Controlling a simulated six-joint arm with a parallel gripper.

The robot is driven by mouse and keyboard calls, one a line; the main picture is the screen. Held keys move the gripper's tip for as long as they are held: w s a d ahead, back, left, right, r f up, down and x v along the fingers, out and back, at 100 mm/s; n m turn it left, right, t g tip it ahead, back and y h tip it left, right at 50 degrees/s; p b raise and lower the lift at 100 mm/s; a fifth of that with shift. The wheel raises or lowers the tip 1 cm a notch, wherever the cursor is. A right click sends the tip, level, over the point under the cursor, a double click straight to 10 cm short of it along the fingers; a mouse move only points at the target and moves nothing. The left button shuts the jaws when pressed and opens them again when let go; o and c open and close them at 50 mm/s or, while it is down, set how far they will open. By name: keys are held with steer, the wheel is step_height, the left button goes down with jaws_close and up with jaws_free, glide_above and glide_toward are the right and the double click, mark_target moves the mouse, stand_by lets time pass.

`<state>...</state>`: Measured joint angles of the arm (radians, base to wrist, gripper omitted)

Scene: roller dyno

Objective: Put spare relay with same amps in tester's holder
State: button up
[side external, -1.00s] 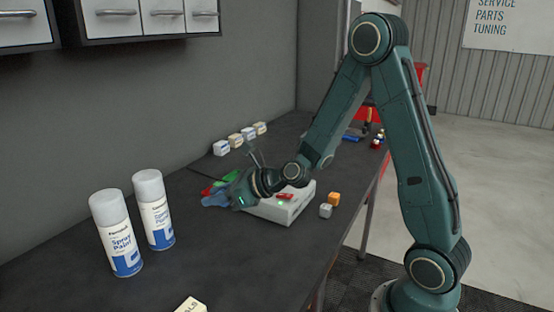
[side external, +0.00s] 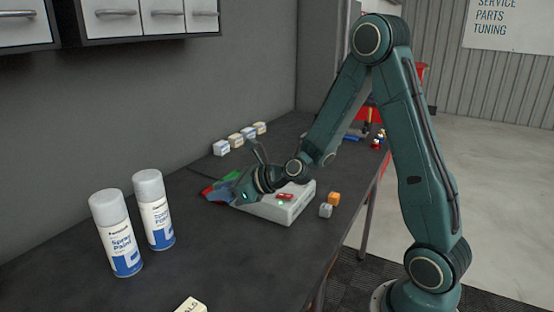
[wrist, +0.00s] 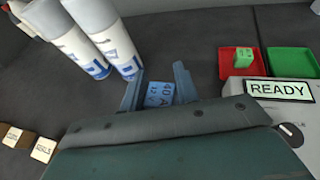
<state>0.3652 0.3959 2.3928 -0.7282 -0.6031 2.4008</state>
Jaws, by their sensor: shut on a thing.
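My gripper (wrist: 159,90) is shut on a blue relay (wrist: 160,94) marked "40 A" and 12 V, seen between the fingers in the wrist view. In the side view my gripper (side external: 220,192) is just left of the tester (side external: 285,208), a pale box with a red part and a green light on top. The tester's screen (wrist: 277,89) reads READY in the wrist view. A green relay (wrist: 243,57) lies in the red tray (wrist: 228,73). An orange relay (side external: 334,198) and a grey relay (side external: 326,210) stand right of the tester. The tester's holder is not clear.
The green tray (wrist: 290,61) looks empty. Two spray cans (side external: 116,235) (side external: 154,210) stand at the left. Several small boxes (side external: 235,139) line the wall. Small labelled blocks (wrist: 43,149) show at the wrist view's left. The front bench is mostly clear.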

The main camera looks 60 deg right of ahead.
steer(key=d, duration=0.4)
steer(key=d+r+m+h, duration=0.1)
steer(key=d, duration=0.3)
steer(key=w+d+r+m+h, duration=0.1)
steer(key=d, duration=0.3)
steer(key=d+h, duration=0.1)
steer(key=d, duration=0.2)
steer(key=s+d+r+m, duration=0.1)
steer(key=d, duration=0.3)
steer(key=s+d+r+h, duration=0.1)
steer(key=d, duration=0.2)
steer(key=shift+d+m+h, duration=0.3)
steer(key=shift+d+m, duration=0.05)
steer(key=shift+m, duration=0.05)
jaws_close()
steer(key=shift+f, duration=0.25)
steer(key=shift+f, duration=3.2)
steer(key=shift+f, duration=0.55)
steer(key=o, duration=1)
jaws_free()
steer(key=shift+s, duration=0.1)
